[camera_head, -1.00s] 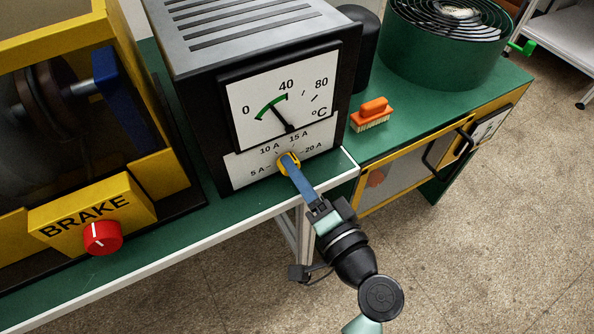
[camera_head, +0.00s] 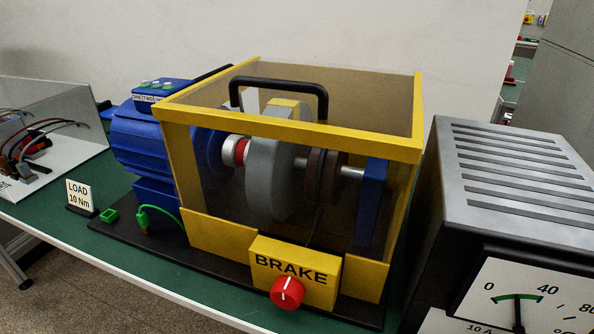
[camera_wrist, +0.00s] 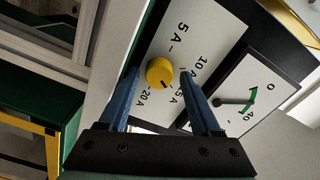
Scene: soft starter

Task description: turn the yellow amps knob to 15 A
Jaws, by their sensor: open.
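The yellow amps knob (camera_wrist: 159,71) shows in the wrist view on a white dial plate (camera_wrist: 190,30) marked 5 A, 10 A, 15 A and 20 A. Its dark pointer mark faces down and slightly right in the picture, seemingly between the 20 A and 15 A labels. My gripper (camera_wrist: 158,76) is open, with one blue finger on each side of the knob in the picture. The fingers look apart from it; the exact depth gap is hard to tell. In the head view the knob and my gripper are out of frame; only the meter housing (camera_head: 520,150) shows.
In the head view a yellow-framed machine guard (camera_head: 290,125) with a red BRAKE knob (camera_head: 287,292) stands left of the meter housing. A LOAD 10 Nm sign (camera_head: 80,196) stands further left on the green bench.

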